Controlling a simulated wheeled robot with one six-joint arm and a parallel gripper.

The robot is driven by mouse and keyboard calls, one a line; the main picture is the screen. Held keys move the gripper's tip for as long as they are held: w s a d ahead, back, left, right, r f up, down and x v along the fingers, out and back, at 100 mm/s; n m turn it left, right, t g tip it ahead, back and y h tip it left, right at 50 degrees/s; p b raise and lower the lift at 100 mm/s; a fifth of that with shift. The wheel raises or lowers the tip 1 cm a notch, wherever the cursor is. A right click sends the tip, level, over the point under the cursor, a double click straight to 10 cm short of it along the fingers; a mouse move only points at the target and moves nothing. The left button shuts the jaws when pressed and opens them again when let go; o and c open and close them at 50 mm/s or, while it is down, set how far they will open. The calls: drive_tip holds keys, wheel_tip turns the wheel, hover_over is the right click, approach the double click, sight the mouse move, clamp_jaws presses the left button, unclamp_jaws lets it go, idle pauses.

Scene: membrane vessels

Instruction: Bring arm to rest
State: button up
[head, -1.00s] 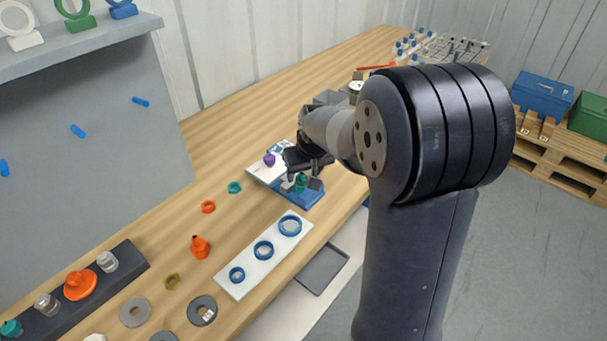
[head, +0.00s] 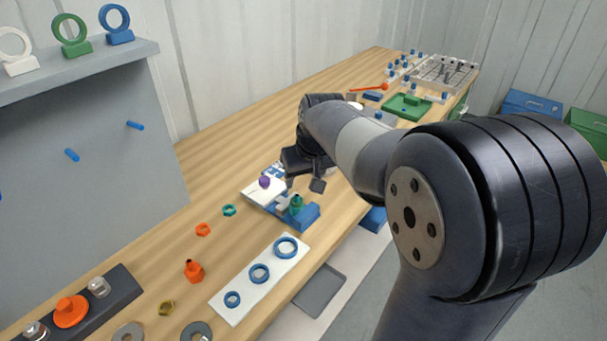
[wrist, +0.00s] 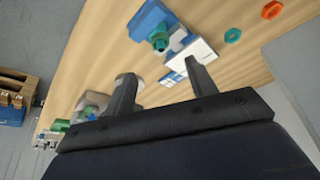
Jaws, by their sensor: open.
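My gripper (head: 304,184) is open and empty in the head view, above the bench and just behind a blue-and-white fixture (head: 307,217). In the wrist view its two fingers (wrist: 163,80) stand wide apart with nothing between them. A green fitting (head: 296,203) sits on the blue part of the fixture, and it also shows in the wrist view (wrist: 160,41). A purple piece (head: 265,182) sits on the fixture's white plate. My gripper is apart from the fixture. My arm reaches in from the right and hides part of the bench.
A white board with several blue rings (head: 225,304) lies in front. Orange and teal nuts (head: 203,229) and an orange fitting (head: 193,270) lie loose at left. A grey panel with blue pegs (head: 85,170) stands at left. A green tray (head: 407,107) is farther back.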

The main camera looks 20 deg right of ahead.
sight(298, 199)
drive_tip(key=shift+f, duration=0.15)
drive_tip(key=x, duration=1)
drive_tip(key=shift+w+a+f, duration=0.1)
drive_tip(key=shift+w+f, duration=0.1)
drive_tip(key=shift+f, duration=0.15)
drive_tip(key=shift+w+r+p, duration=0.1)
drive_tip(key=shift+r+p, duration=0.6)
drive_tip(key=shift+r, duration=0.1)
drive_tip(key=shift+r+p, duration=0.45)
drive_tip(key=shift+r, duration=0.2)
